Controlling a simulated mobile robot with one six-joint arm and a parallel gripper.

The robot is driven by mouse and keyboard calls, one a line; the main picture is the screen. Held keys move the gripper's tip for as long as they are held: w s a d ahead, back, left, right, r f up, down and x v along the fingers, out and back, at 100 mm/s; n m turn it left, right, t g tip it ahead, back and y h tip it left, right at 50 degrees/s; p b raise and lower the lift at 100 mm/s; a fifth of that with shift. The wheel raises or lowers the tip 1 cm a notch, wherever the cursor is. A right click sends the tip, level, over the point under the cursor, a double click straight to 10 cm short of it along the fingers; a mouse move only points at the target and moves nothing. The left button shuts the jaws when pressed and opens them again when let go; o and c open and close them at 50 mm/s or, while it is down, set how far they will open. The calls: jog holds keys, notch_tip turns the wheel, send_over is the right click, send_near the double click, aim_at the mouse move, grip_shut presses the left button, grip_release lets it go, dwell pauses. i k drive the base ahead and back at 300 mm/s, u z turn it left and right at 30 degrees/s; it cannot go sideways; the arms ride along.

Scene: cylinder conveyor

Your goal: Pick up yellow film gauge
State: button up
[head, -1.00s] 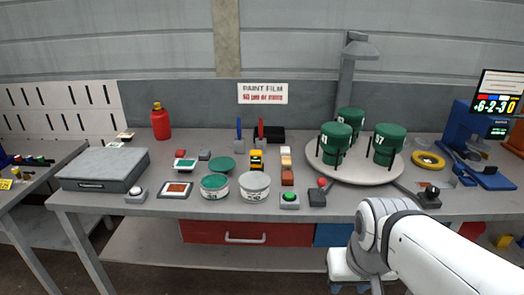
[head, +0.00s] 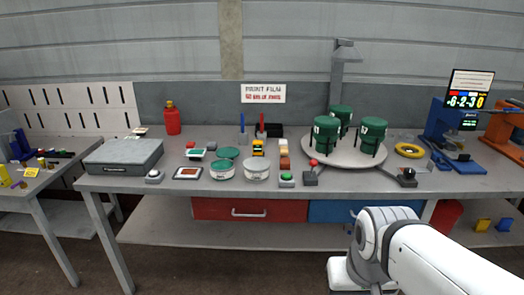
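A small yellow and black item (head: 258,148), which looks like the yellow film gauge, sits mid-bench behind the white and green tubs. It is too small to make out in detail. My white arm (head: 430,265) comes in at the lower right, in front of the bench and well apart from the item. My gripper's fingers do not show.
The grey workbench (head: 330,188) carries a green-lidded tub (head: 222,170), a white tub (head: 256,169), a green button box (head: 287,179), a turntable (head: 345,160) with green cans, and a yellow ring (head: 410,150). A grey case (head: 124,155) is at left. A side table (head: 30,187) stands further left.

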aim_at(257, 145)
jog(key=z, duration=0.2)
jog(key=i, duration=0.95)
jog(key=u, duration=0.45)
jog(key=i, duration=1)
jog(key=u, duration=0.9)
jog(key=k, duration=0.85)
jog(key=u, duration=0.1)
jog(key=i, duration=0.95)
jog(key=z, duration=0.1)
